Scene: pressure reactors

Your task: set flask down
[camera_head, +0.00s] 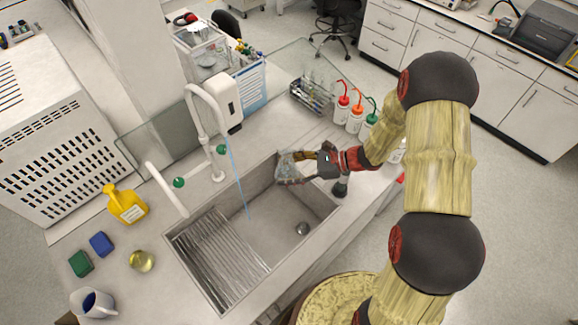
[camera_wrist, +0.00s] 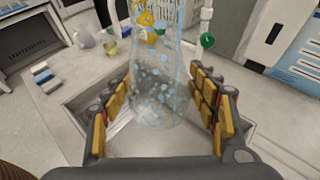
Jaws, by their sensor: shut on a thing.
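A clear glass flask (camera_head: 288,169), wet with bluish drops, is held over the back right part of the sink (camera_head: 322,193). It also shows in the wrist view (camera_wrist: 157,85), between my fingers, with its wide base toward my palm and its narrower part pointing away. My gripper (camera_head: 304,166) is shut on the flask; its yellow-padded fingers stand on either side of it in the wrist view (camera_wrist: 165,105). The exact contact is hard to see. The flask appears tilted and clear of the sink floor.
A thin blue water stream (camera_head: 240,180) falls from the white faucet (camera_head: 205,100) into the sink. A ribbed drainer (camera_head: 218,262) fills the sink's left part. A yellow bottle (camera_head: 126,205), sponges (camera_head: 101,244) and a white jug (camera_head: 93,304) stand left. Wash bottles (camera_head: 341,108) stand behind my gripper.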

